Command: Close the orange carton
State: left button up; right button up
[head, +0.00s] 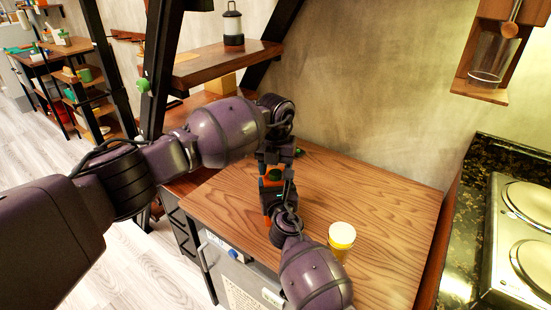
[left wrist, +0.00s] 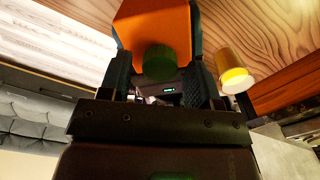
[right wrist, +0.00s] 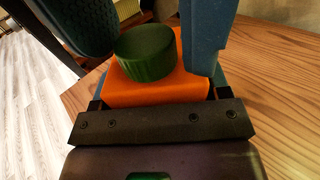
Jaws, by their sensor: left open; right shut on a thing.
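The orange carton (head: 266,197) stands upright on the wooden worktop (head: 365,190), partly hidden by my grippers. Its dark green cap (right wrist: 146,54) sits at its top; I cannot tell how tightly it is seated. My right gripper (head: 281,196) is shut on the carton, which also shows orange in the right wrist view (right wrist: 160,88). My left gripper (head: 274,166) is open just above the carton, its fingers apart on either side of the cap. In the left wrist view the cap (left wrist: 159,64) lies between those fingers with the carton (left wrist: 155,22) behind it.
A yellow cup with a pale top (head: 341,238) stands right of my right gripper. A wooden shelf with a lantern (head: 233,26) is behind, and a hob (head: 522,235) at right. The worktop's right side is clear.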

pick_arm(q)
jog(key=shift+f, duration=0.25)
jog(key=c, duration=0.9)
jog(key=shift+m, duration=1.7)
jog(key=o, duration=1)
jog(key=shift+r, duration=0.1)
jog(key=shift+r, duration=2.15)
